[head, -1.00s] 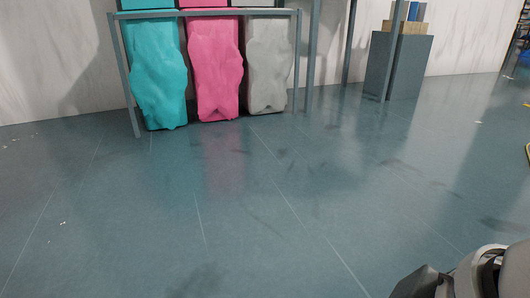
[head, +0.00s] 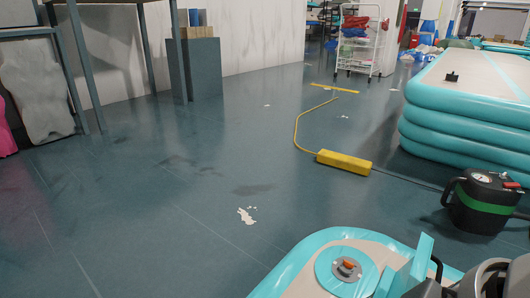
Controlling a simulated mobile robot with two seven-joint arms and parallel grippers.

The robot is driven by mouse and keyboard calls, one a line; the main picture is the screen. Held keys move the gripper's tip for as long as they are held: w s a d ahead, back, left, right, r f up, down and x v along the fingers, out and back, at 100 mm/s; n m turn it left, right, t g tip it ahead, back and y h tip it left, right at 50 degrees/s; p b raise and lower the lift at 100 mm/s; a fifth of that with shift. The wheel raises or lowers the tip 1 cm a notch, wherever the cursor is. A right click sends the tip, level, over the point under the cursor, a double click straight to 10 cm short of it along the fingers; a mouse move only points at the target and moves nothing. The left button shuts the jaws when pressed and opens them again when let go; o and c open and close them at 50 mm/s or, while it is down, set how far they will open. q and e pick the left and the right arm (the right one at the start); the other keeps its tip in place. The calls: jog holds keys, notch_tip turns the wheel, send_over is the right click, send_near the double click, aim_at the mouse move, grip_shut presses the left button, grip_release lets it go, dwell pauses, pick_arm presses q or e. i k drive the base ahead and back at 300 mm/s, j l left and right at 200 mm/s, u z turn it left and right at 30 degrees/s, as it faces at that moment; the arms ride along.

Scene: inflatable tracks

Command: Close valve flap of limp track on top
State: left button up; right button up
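A teal-edged track (head: 290,268) with a pale top lies at the bottom of the head view, cut off by the lower edge. On it is a round teal patch with a valve (head: 347,266), which has a brownish-orange centre. Upright teal pieces (head: 418,262) stand to the right of the valve; I cannot tell whether one is the valve flap. Part of my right arm (head: 492,278) is at the bottom right corner, but no gripper fingers can be made out there. My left gripper does not show.
A black and green pump (head: 482,205) stands at right, below a stack of teal inflated tracks (head: 440,125). A yellow box (head: 344,162) with a yellow cable lies on the floor. A white cart (head: 358,45) is behind.

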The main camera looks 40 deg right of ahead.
aim_at(393, 284)
jog(key=k+l+z, duration=0.15)
jog(key=l+z, duration=0.15)
jog(key=l, duration=0.2)
jog(key=k+l+z, duration=0.1)
jog(key=l+z, duration=0.2)
jog(key=l, duration=0.25)
jog(key=l+z, duration=0.3)
jog(key=l, duration=0.25)
jog(key=i+u, duration=0.2)
